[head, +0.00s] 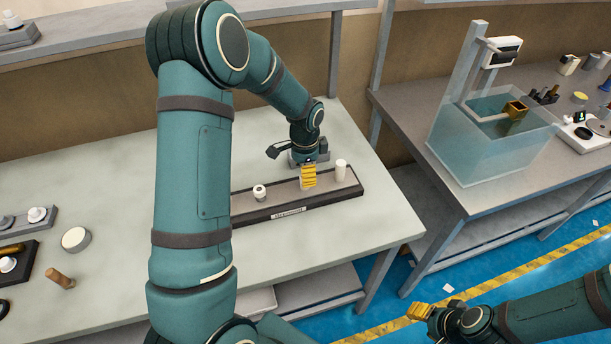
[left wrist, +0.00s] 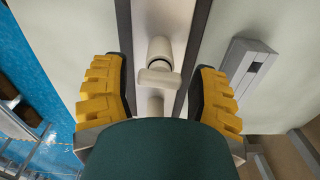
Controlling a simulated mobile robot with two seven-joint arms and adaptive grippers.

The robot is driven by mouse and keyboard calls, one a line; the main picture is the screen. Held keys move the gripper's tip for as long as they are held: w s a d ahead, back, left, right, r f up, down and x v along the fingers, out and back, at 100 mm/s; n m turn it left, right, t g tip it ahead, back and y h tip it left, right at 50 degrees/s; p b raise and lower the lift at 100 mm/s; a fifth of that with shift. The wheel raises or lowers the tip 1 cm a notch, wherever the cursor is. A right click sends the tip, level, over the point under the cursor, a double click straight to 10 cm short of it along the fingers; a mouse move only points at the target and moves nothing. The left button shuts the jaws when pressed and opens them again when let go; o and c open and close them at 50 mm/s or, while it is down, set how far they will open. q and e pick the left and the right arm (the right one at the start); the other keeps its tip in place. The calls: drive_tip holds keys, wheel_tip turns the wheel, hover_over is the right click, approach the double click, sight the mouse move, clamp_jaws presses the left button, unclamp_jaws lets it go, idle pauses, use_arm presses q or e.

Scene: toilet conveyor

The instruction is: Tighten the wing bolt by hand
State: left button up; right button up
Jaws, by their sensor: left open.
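A pale wing bolt (left wrist: 158,76) with a flat, T-shaped head stands on the strip of the long, dark-edged fixture (head: 328,199). In the left wrist view it lies between the two yellow fingers of my left gripper (left wrist: 160,92), which is open with a gap on both sides. In the head view my left gripper (head: 309,176) points down over the fixture, and its fingers mostly hide the bolt. My right gripper (head: 420,312) is at the lower right, over the floor and away from the fixture; its jaw gap does not show clearly.
A white cylinder (head: 340,170) and a white knob (head: 259,192) stand on the fixture on either side of my left gripper. A grey block (left wrist: 247,68) lies beside the fixture. A clear water tank (head: 490,140) stands on the right bench. The table's front right is clear.

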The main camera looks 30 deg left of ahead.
use_arm(q)
drive_tip(key=shift+o, duration=0.2)
drive_tip(key=c, duration=1)
drive_tip(key=m+p, duration=0.1)
drive_tip(key=m, duration=0.2)
drive_tip(key=shift+m, duration=0.9)
drive_tip(key=m+p, duration=0.1)
drive_tip(key=m, duration=0.1)
drive_tip(key=shift+m, duration=0.4)
drive_tip(key=shift+m+p, duration=0.55)
drive_tip(key=shift+m, duration=0.45)
